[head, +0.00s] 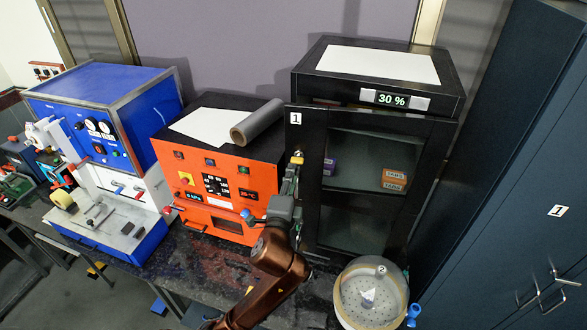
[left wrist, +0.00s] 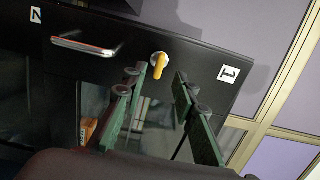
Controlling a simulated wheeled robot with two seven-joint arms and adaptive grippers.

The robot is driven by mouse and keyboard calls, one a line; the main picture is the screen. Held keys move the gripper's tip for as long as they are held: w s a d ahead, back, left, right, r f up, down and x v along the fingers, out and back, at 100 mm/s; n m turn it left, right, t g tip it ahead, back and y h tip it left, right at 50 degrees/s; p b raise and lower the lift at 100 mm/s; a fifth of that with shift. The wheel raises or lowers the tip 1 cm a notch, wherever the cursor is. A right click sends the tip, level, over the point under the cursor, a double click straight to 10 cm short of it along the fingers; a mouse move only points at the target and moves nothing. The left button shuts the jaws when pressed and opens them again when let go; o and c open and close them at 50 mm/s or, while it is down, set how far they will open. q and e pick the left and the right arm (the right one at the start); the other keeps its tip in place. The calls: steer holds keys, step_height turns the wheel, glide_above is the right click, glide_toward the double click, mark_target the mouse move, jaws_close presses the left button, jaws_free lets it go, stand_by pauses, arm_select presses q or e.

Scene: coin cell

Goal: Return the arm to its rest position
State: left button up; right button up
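My left arm (head: 275,255) is brown and reaches up from the bottom of the head view in front of the black cabinet (head: 410,133). My left gripper (head: 293,178) is at the left edge of the cabinet front, just below a yellow knob (head: 297,157). In the left wrist view the two green fingers of the gripper (left wrist: 160,80) stand apart with nothing held. The yellow knob (left wrist: 159,66) shows beyond the gap between the fingertips; I cannot tell if they touch it. The cabinet's glass door looks closed. My right gripper is not in view.
An orange oven (head: 235,178) with a grey roll (head: 257,123) on top stands left of the cabinet. A blue machine (head: 105,95) is farther left. A round clear desiccator (head: 370,295) stands at the front right. Orange boxes (head: 396,178) show behind the glass.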

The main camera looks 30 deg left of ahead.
arm_select(q)
steer(key=shift+s+d, duration=0.25)
steer(key=shift+s, duration=0.4)
